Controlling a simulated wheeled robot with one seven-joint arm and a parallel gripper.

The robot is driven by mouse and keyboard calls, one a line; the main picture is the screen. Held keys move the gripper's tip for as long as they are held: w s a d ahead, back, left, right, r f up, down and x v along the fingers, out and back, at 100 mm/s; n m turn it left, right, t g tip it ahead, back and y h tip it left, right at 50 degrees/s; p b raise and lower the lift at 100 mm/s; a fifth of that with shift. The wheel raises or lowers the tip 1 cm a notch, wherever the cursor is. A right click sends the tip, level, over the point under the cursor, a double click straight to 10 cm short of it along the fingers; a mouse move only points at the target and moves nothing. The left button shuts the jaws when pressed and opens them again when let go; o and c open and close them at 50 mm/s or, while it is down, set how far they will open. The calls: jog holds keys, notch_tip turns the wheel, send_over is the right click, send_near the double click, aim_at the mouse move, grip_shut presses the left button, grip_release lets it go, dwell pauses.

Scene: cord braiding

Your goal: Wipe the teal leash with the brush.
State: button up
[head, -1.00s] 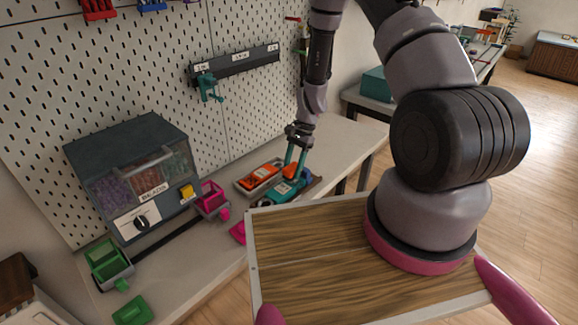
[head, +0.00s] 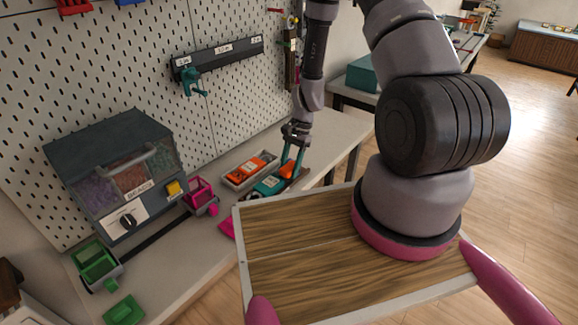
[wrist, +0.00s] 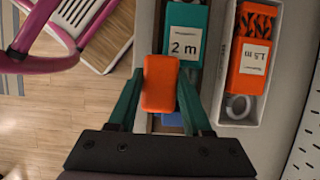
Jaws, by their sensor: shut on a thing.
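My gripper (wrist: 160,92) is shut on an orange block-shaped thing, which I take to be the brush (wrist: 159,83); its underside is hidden. In the head view my gripper (head: 290,164) holds it low over the workbench, at the right end of a teal item. That item, the teal leash (head: 268,187), has a white label. In the wrist view the teal leash (wrist: 201,20) lies just beyond the brush, its label reading 2 m. Whether the brush touches it, I cannot tell.
An orange leash (wrist: 252,50) lies in a light tray (wrist: 243,116) beside the teal one. A bead dispenser (head: 115,175), a pink bin (head: 201,193) and a green bin (head: 96,262) stand to the left. A pegboard (head: 225,115) rises behind.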

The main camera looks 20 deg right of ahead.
jog(key=shift+w+a+f, duration=0.1)
jog(key=shift+w+a, duration=0.55)
jog(key=shift+w, duration=0.25)
jog(key=shift+w+a+f, duration=0.15)
jog(key=shift+w+a, duration=0.45)
jog(key=shift+w, duration=0.25)
jog(key=shift+w+a+f, duration=0.1)
jog(key=shift+w+a, duration=0.55)
jog(key=shift+w, duration=0.25)
jog(key=shift+f, duration=0.1)
jog(key=shift+s+d, duration=0.1)
jog(key=shift+s, duration=0.05)
jog(key=shift+s+d, duration=0.45)
jog(key=shift+s, duration=0.2)
jog(key=shift+s+d, duration=0.45)
jog(key=shift+s, duration=0.15)
jog(key=shift+s+d, duration=0.5)
jog(key=shift+s, duration=0.2)
jog(key=shift+s+d, duration=0.45)
jog(key=shift+s, duration=0.2)
jog(key=shift+w+r, duration=0.1)
jog(key=shift+r, duration=2.9)
jog(key=shift+r, duration=0.1)
